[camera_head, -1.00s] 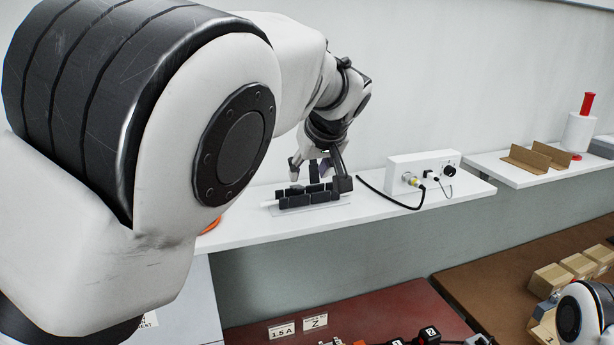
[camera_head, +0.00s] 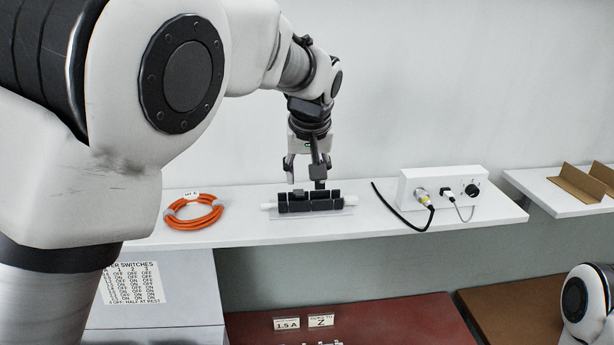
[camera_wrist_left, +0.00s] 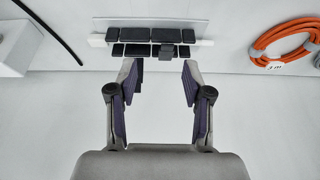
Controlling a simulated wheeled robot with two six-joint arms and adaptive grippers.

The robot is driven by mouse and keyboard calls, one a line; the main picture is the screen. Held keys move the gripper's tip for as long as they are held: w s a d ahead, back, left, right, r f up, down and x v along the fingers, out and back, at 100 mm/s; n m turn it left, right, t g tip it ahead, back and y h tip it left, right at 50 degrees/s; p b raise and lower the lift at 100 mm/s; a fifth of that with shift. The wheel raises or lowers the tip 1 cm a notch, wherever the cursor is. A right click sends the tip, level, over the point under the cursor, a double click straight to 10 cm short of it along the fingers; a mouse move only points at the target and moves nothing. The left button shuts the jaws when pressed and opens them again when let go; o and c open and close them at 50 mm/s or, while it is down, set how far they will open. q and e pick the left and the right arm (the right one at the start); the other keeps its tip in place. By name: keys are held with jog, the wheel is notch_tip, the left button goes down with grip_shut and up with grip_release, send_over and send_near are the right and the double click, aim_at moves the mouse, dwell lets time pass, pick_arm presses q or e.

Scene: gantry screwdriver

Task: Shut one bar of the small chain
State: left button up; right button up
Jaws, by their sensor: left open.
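The small chain (camera_head: 325,205) is a row of black segments along a white strip on the white shelf. In the left wrist view the chain (camera_wrist_left: 140,34) shows two rows of black bars. Most lie flat; one bar in the nearer row (camera_wrist_left: 166,52) looks raised or tilted, and I cannot tell how far. My left gripper (camera_head: 304,176) points down just above and behind the chain in the head view. Its fingers (camera_wrist_left: 162,75) are apart with nothing between them, just short of the nearer row. My right gripper is out of view.
An orange cable coil (camera_head: 193,212) lies left of the chain on the shelf (camera_head: 250,228). A white box with connectors and a dial (camera_head: 440,190) stands to the right, with a black cable (camera_head: 395,208) between. Brown card holders (camera_head: 580,183) sit on another shelf.

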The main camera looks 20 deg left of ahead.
aim_at(300, 195)
pick_arm(q)
jog(key=p+x, duration=0.1)
jog(key=x, duration=0.1)
jog(key=p+x, duration=0.1)
jog(key=x, duration=0.1)
jog(key=a+p+x, duration=0.1)
jog(key=x, duration=0.1)
jog(key=shift+w+f, duration=0.25)
jog(key=shift+f, duration=0.2)
jog(key=shift+s+a, duration=0.2)
jog(key=shift+a, duration=0.05)
jog(key=c, duration=0.6)
jog(key=shift+d, duration=0.1)
grip_shut()
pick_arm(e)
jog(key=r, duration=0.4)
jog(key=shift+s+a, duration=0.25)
